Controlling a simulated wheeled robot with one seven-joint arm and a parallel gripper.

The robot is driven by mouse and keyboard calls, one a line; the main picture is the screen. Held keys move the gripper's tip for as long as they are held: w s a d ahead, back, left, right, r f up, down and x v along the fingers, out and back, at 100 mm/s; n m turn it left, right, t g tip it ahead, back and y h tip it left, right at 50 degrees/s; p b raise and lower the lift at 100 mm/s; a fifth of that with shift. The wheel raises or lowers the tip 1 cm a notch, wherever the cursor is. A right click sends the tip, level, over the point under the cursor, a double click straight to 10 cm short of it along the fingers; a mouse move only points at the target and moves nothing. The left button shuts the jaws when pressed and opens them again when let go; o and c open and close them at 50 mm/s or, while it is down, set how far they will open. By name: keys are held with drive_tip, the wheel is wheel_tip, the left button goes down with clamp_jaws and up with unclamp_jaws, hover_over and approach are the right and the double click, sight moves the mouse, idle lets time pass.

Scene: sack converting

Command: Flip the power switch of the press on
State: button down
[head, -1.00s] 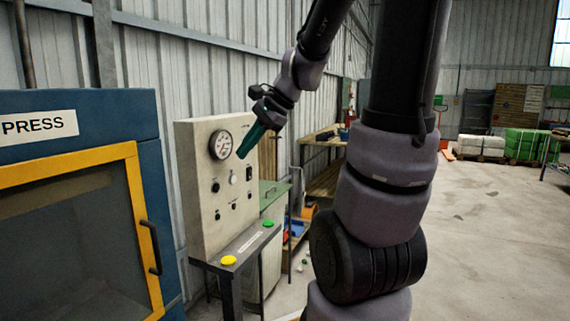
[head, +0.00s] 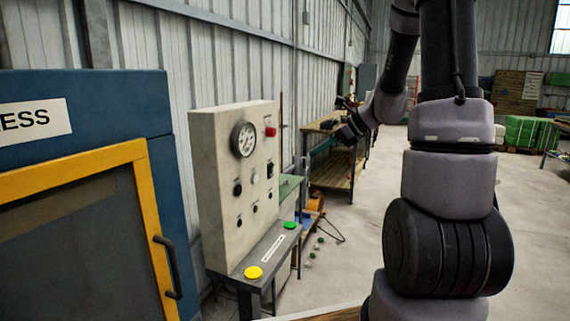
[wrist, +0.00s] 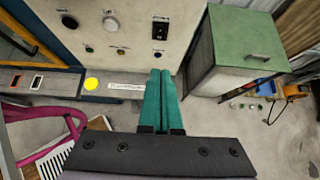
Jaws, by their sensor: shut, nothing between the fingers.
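The press control panel (head: 215,185) is a cream upright box with a gauge, knobs and a red button. A black rectangular switch (head: 269,170) sits on its right side, below the red button. It also shows in the wrist view (wrist: 160,29), above my fingertips; its position on or off is too small to tell. My gripper (wrist: 161,73) has teal fingers, shut together and empty. In the wrist view they point toward the panel's lower edge, below the switch. In the head view my gripper is right of the panel, apart from it.
The blue press with its yellow-framed door (head: 155,225) stands left. A narrow ledge below the panel carries a yellow button (head: 253,272) and a green button (head: 290,225). A green-topped cabinet (wrist: 245,38) stands right of the panel.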

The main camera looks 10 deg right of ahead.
sight(269, 164)
drive_tip(key=x, duration=0.4)
drive_tip(key=a+r+x, duration=0.1)
drive_tip(key=x, duration=0.7)
drive_tip(key=shift+w+a+r, duration=0.25)
drive_tip(key=shift+w+r, duration=0.05)
drive_tip(key=shift+w, duration=0.05)
drive_tip(key=shift+w+a, duration=0.3)
drive_tip(key=shift+a, duration=0.05)
drive_tip(key=shift+r, duration=0.1)
drive_tip(key=shift+w+a+r, duration=0.1)
drive_tip(key=shift+w+a, duration=0.1)
drive_tip(key=shift+a, duration=0.1)
drive_tip(key=shift+r, duration=0.15)
drive_tip(key=shift+r, duration=0.65)
